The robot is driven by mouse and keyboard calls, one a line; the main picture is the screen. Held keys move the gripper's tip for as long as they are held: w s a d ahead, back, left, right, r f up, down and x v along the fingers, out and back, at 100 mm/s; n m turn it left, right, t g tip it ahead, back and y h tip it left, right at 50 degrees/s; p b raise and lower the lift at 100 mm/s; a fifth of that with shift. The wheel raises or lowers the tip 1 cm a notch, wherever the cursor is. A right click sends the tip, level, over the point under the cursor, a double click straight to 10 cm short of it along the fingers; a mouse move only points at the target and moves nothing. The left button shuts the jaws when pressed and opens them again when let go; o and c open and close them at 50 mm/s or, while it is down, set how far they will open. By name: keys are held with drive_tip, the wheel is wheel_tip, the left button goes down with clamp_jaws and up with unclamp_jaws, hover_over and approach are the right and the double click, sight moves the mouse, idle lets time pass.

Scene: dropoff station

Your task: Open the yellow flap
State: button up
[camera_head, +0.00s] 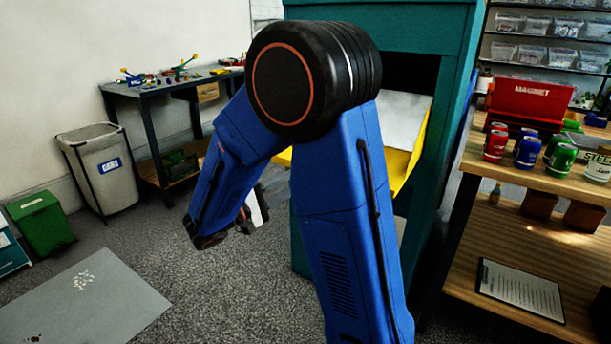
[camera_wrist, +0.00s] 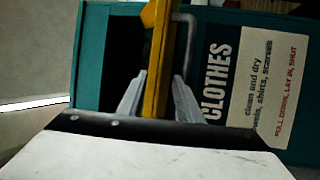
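The yellow flap (camera_head: 414,152) is on the teal clothes box (camera_head: 455,130) in the head view. It is tilted outward, its grey inner face showing below a dark opening. My arm hides its middle. In the wrist view the flap (camera_wrist: 157,70) is seen edge-on as a yellow strip, with a grey bar handle (camera_wrist: 188,32) beside it. My gripper (camera_wrist: 160,78) has its fingers apart, one on each side of the strip in the picture. I cannot tell whether they touch it. In the head view my gripper (camera_head: 254,212) is low, in front of the box, partly hidden.
A shelf table (camera_head: 545,180) with cans and a red magnet bin (camera_head: 530,102) stands close to the box's right. A grey bin (camera_head: 103,170), a green bin (camera_head: 40,222) and a workbench (camera_head: 150,88) are at left. Floor at left front is mostly clear.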

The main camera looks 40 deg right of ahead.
drive_tip(key=a+f, duration=0.1)
drive_tip(key=a, duration=0.7)
drive_tip(key=shift+a+f, duration=0.15)
drive_tip(key=shift+f, duration=0.15)
clamp_jaws()
wheel_tip(320, 180, down, 6)
drive_tip(key=n+t, duration=0.8)
drive_tip(key=n, duration=1.5)
drive_tip(key=r+x, duration=0.2)
drive_tip(key=x, duration=0.9)
drive_tip(key=shift+r+n+y, duration=0.3)
drive_tip(key=shift+r+y, duration=0.1)
